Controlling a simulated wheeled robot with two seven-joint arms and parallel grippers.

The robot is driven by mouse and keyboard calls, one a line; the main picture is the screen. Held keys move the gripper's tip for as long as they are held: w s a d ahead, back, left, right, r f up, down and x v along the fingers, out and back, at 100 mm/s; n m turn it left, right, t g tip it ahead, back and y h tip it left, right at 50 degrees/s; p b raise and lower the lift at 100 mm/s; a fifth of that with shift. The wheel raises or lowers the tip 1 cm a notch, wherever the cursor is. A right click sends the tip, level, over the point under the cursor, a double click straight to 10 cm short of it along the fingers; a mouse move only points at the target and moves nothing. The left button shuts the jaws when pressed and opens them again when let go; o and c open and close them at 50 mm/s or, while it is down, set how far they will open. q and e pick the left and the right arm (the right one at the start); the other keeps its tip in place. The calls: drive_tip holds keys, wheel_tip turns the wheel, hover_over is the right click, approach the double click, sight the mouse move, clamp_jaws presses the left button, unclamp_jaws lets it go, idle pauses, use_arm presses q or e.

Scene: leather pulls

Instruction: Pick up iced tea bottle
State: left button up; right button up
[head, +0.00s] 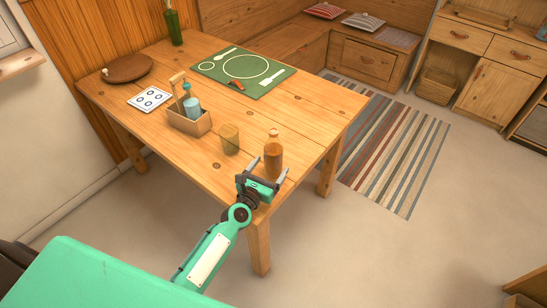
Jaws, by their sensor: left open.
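The iced tea bottle (273,152) is amber with an orange cap. It stands upright near the front right corner of the wooden table (310,112). My left gripper (262,181) is open right at the bottle, on its near side, with its fingers pointing toward it. The gripper covers the bottle's lower part, so I cannot tell whether the fingers touch it. My right gripper is out of view.
A wooden caddy (189,120) with bottles is farther left.

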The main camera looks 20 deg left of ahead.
use_arm(q)
drive_tip(key=w, duration=0.3)
drive_tip(key=w+r+p, duration=0.1)
drive_tip(key=w, duration=0.1)
drive_tip(key=shift+d, duration=0.15)
drive_tip(key=shift+w+f, duration=0.1)
drive_tip(key=shift+w, duration=0.3)
drive_tip(key=shift+c, duration=0.4)
drive_tip(key=c, duration=1.5)
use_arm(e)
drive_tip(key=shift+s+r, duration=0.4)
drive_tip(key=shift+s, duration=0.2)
use_arm(q)
drive_tip(key=shift+d+r, duration=0.1)
drive_tip(key=shift+r, duration=0.1)
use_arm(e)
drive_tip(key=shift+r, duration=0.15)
